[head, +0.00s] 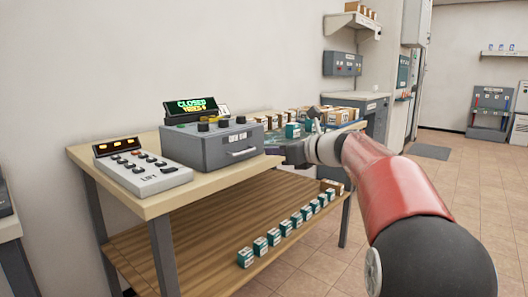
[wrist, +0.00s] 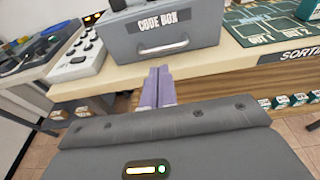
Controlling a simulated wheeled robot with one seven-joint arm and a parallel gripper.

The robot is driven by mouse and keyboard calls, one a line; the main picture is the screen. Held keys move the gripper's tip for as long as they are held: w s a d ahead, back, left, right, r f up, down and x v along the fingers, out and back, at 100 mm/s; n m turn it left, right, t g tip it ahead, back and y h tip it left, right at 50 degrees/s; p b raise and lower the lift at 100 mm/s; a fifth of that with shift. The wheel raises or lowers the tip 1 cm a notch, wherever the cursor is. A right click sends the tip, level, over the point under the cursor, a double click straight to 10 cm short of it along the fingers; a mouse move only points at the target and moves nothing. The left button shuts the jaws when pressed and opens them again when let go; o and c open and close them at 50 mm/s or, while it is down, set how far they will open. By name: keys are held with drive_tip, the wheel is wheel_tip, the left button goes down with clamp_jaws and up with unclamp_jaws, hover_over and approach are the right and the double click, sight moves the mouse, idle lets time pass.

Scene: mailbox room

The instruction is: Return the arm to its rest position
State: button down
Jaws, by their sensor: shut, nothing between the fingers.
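My gripper (wrist: 160,72) shows in the wrist view as two purple-grey fingers side by side, closed together with nothing between them. The fingertips point at the front edge of the table, just below the grey code box (wrist: 160,36) with its drawer handle. In the head view my gripper (head: 294,153) is a dark shape at the table's right front, to the right of the code box (head: 213,143). My red and black arm stretches to it from the lower right. Whether the fingers touch the table edge cannot be told.
Several small boxes stand on the sorting mat and on the wooden lower shelf (head: 190,230). Open tiled floor (head: 450,185) lies to the right.

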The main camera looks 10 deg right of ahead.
drive_tip(key=v, duration=0.6)
drive_tip(key=s+a+f+n+g+h, duration=0.2)
drive_tip(key=s+a+f+n+g, duration=0.1)
drive_tip(key=s+a+f+n, duration=0.4)
drive_tip(key=s+a+f+n+g+h, duration=0.2)
drive_tip(key=s+a+f+n, duration=0.15)
drive_tip(key=s+n, duration=0.35)
drive_tip(key=s+d+f+n+g+h, duration=0.1)
drive_tip(key=s+f+n+h, duration=0.4)
drive_tip(key=s+f+n, duration=0.9)
drive_tip(key=s+d, duration=0.1)
drive_tip(key=s, duration=0.3)
drive_tip(key=shift+g, duration=0.4)
drive_tip(key=shift+d+f, duration=0.1)
